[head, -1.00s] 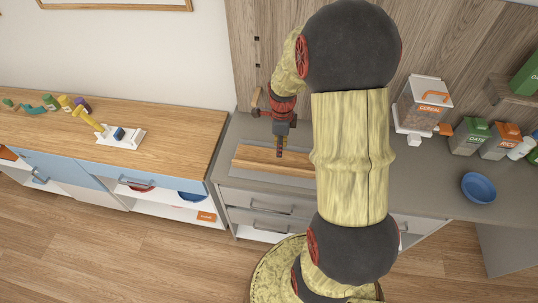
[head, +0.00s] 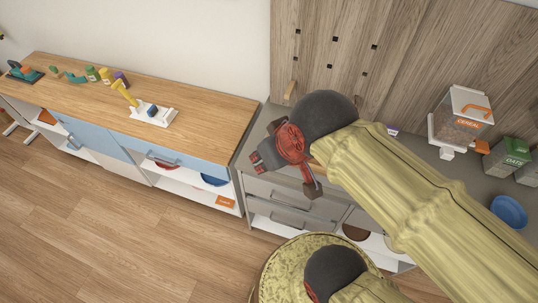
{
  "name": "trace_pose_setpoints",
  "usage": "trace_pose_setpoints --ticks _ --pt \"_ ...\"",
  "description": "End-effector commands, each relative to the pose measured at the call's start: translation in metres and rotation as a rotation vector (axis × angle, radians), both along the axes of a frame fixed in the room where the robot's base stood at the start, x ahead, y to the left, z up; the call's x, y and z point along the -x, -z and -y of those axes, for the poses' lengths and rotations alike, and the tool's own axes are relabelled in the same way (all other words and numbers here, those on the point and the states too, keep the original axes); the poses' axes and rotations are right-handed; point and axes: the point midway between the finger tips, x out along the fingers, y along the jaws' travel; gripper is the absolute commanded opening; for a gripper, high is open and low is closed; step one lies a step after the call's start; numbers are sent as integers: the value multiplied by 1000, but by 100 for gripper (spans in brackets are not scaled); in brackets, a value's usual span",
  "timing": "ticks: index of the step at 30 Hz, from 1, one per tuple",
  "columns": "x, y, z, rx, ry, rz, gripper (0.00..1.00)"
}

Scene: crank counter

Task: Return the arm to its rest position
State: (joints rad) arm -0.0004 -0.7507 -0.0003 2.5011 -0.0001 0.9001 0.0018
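The part that looks like my gripper (head: 312,188) is small and foreshortened beside the red joint cap. The arm hides much of the counter top, including most of the place where the wooden board lay.
A cereal dispenser (head: 462,116), an oats box (head: 509,152) and a blue bowl (head: 508,211) are on the right. The floor at the lower left is clear.

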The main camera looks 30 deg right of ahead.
Motion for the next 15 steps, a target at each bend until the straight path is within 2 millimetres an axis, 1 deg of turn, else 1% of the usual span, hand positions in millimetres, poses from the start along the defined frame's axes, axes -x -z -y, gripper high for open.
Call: trace_pose_setpoints --ticks 7,10,13,15 --pt "0 0 0 2 -4 0 28" --pt "0 3 0 1 -3 0 28" --pt "0 13 0 1 -3 0 28" --pt "0 25 0 1 -2 0 28"
